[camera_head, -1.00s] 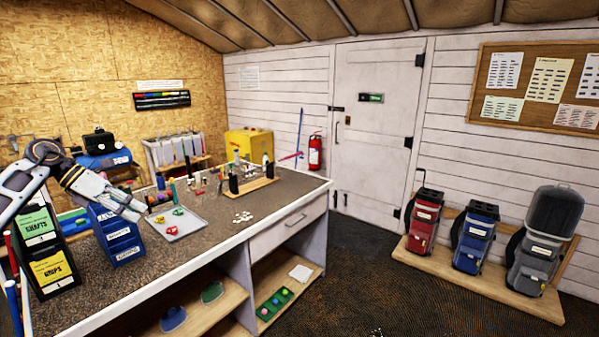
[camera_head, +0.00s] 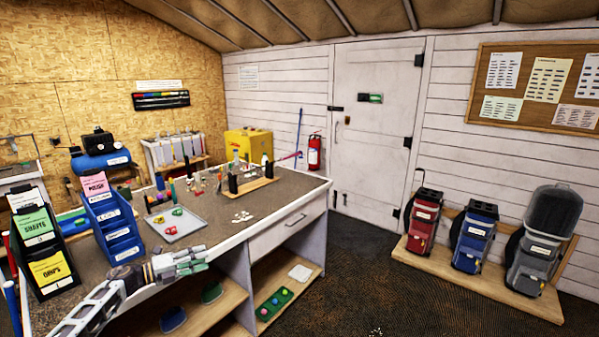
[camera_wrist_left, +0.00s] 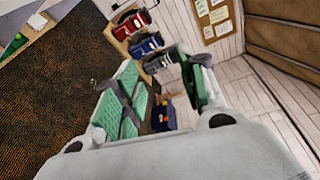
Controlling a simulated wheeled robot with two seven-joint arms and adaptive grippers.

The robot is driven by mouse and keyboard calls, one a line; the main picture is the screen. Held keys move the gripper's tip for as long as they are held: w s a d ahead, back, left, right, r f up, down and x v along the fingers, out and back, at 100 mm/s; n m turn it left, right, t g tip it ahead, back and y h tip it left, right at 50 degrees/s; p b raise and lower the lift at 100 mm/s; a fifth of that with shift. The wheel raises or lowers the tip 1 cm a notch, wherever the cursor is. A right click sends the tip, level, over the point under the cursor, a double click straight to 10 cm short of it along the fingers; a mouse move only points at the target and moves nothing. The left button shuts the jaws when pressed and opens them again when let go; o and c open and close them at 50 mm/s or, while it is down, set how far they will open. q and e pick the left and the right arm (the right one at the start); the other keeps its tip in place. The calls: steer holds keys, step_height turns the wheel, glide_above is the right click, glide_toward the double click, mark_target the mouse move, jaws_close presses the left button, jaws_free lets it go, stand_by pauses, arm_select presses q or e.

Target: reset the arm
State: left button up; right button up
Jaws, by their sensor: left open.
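My left arm comes in from the lower left in the head view. My left gripper (camera_head: 190,262) is in front of the workbench's front edge, pointing right. In the left wrist view its two green-padded fingers (camera_wrist_left: 165,95) are apart with nothing between them. The workbench (camera_head: 285,195) has a dark speckled top with a pale edge. My right gripper is not in any view.
A blue bin rack (camera_head: 112,225) and a black rack (camera_head: 42,255) stand at the bench's left. A grey tray (camera_head: 185,228) with small coloured pieces lies near the gripper. Golf bags (camera_head: 474,240) stand at the right. The dark floor between is clear.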

arm_select(q)
step_height(320, 180, down, 14)
steer(key=s+n+t+y, duration=0.2)
steer(key=n+t+y, duration=0.1)
steer(key=n, duration=0.4)
steer(key=s+a+f+n+g+y, duration=0.1)
steer(key=s+f+n+y, duration=0.4)
steer(key=s+f, duration=0.7)
steer(key=s+f+n+g+y, duration=0.1)
steer(key=s+f+n+y, duration=0.4)
steer(key=f, duration=1.4)
steer(key=s+d+f+n+g, duration=0.3)
steer(key=s+f, duration=0.3)
steer(key=s, duration=1)
steer(key=s+d+f+n+g, duration=0.3)
steer(key=s+f, duration=0.4)
steer(key=s, duration=0.9)
steer(key=s+d+f+n+g, duration=0.2)
steer(key=s+f+n+g, duration=0.2)
steer(key=s, duration=1.2)
step_height(320, 180, down, 3)
steer(key=shift+d+f+n, duration=0.1)
steer(key=shift+d+n, duration=0.3)
steer(key=shift+n, duration=0.3)
